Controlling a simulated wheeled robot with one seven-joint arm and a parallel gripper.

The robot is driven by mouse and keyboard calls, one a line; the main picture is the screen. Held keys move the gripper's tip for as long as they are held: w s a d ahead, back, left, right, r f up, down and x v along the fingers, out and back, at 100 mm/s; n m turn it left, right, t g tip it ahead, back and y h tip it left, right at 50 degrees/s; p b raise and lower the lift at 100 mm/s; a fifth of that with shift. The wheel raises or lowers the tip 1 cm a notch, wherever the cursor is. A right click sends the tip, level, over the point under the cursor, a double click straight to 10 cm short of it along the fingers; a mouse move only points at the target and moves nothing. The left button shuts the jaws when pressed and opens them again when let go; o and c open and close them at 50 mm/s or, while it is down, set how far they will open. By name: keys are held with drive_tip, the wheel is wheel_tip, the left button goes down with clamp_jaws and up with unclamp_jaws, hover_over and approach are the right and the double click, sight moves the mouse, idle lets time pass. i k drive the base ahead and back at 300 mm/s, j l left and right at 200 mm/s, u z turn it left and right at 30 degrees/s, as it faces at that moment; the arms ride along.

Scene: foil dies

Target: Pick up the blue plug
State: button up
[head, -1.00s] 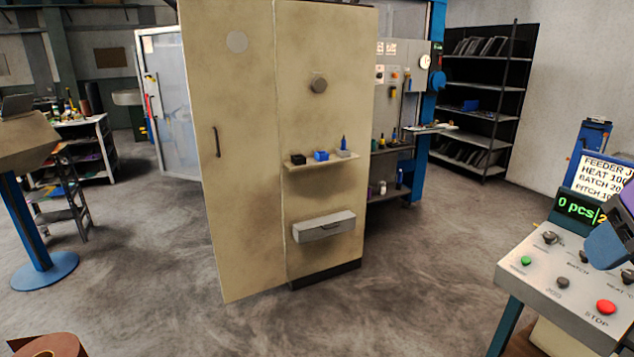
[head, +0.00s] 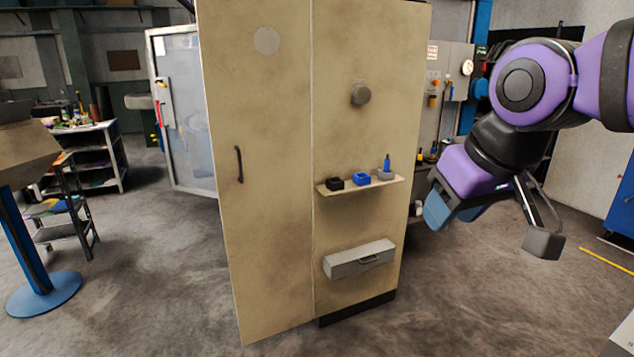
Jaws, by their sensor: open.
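A small upright blue plug (head: 387,162) stands in a grey holder (head: 386,175) at the right end of a narrow shelf (head: 345,190) on the beige cabinet front. A low blue block (head: 361,179) and a black block (head: 335,183) sit to its left on the same shelf. My gripper (head: 490,228) is open, with its two fingers wide apart and nothing between them. It hangs to the right of the shelf in the picture, apart from the plug and nearer to the camera.
The beige cabinet (head: 262,200) has a dark door handle (head: 239,165), a round knob (head: 360,94) above the shelf and a grey drawer box (head: 358,259) below it. A blue-based stand (head: 43,287) is at the left. The floor in front is clear.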

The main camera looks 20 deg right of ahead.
sight(386, 165)
drive_tip(key=i+z, duration=0.25)
drive_tip(key=z, duration=0.2)
drive_tip(key=i+j+z, duration=0.15)
drive_tip(key=z, duration=0.25)
drive_tip(key=i+j+z, duration=0.2)
drive_tip(key=i, duration=0.35)
drive_tip(key=i+j+z, duration=0.15)
drive_tip(key=i, duration=0.4)
drive_tip(key=i+j+z, duration=0.2)
drive_tip(key=i+j, duration=0.15)
drive_tip(key=i, duration=0.2)
drive_tip(key=i+j+z, duration=0.2)
drive_tip(key=i+j, duration=0.15)
drive_tip(key=i, duration=0.15)
